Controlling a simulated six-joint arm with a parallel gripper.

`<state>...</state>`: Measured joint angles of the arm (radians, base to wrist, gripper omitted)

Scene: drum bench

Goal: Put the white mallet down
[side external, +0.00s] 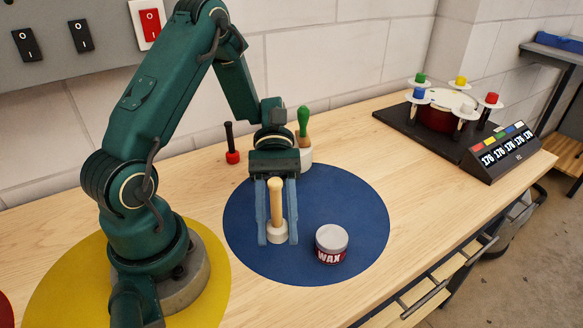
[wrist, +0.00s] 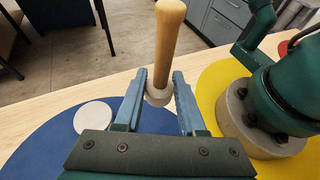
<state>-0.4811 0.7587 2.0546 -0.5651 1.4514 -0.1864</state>
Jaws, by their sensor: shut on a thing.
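The white mallet (side external: 277,208) has a pale wooden handle pointing up and a short white head at the bottom. My gripper (side external: 278,238) is shut on its white head, with one blue finger on each side. The mallet is upright over the blue round mat (side external: 357,196); I cannot tell whether its head touches the mat. In the wrist view the mallet (wrist: 167,45) stands between the fingertips of my gripper (wrist: 158,88), handle up.
A wax tin (side external: 331,244) stands on the blue mat, right of the mallet. A drum (side external: 441,112) and a number display (side external: 497,150) are at the right. The mat's right part is clear.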

